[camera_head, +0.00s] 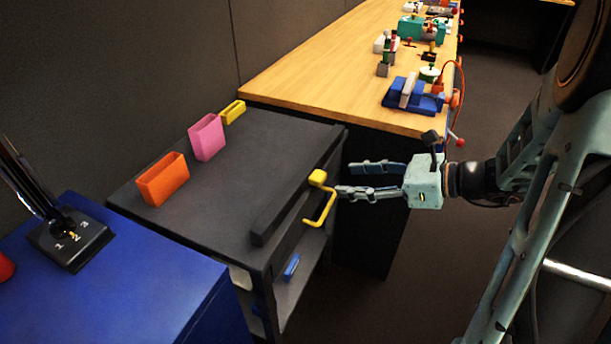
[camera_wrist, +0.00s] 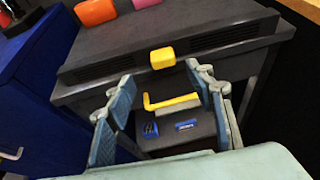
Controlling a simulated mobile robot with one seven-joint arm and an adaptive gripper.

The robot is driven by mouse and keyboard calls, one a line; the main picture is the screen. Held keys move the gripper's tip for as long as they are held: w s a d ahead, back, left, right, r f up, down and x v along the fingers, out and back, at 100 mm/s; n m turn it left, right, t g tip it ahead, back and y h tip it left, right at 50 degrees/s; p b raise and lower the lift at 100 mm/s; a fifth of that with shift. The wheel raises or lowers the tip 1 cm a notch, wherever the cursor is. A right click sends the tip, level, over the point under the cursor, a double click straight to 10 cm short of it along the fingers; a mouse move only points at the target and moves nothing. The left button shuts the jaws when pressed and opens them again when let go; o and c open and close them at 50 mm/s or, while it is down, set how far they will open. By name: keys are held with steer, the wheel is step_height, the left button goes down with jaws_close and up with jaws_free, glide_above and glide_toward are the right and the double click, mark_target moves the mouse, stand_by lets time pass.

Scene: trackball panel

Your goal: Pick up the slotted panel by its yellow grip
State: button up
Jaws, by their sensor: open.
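The slotted panel (camera_head: 272,216) is a dark, narrow strip along the front edge of the dark cart's top. In the wrist view its face (camera_wrist: 225,39) shows dark slots on both sides of a yellow block. My gripper (camera_head: 345,178) is open and empty, just right of the yellow grip in the head view. In the wrist view its fingers (camera_wrist: 160,73) stand apart, with the grip between and beyond their tips.
A bent yellow handle (camera_head: 322,213) sticks out below the panel. Orange (camera_head: 164,182), pink (camera_head: 208,138) and yellow (camera_head: 233,112) holders stand at the cart's back. A blue cabinet (camera_head: 150,290) stands left; a wooden bench (camera_head: 330,75) with several devices lies beyond. Blue items lie on the lower shelf.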

mark_target(324, 178)
steer(key=b+x, duration=0.2)
steer(key=x, duration=0.5)
steer(key=shift+w+d, duration=0.1)
steer(key=shift+w, duration=0.1)
jaws_close()
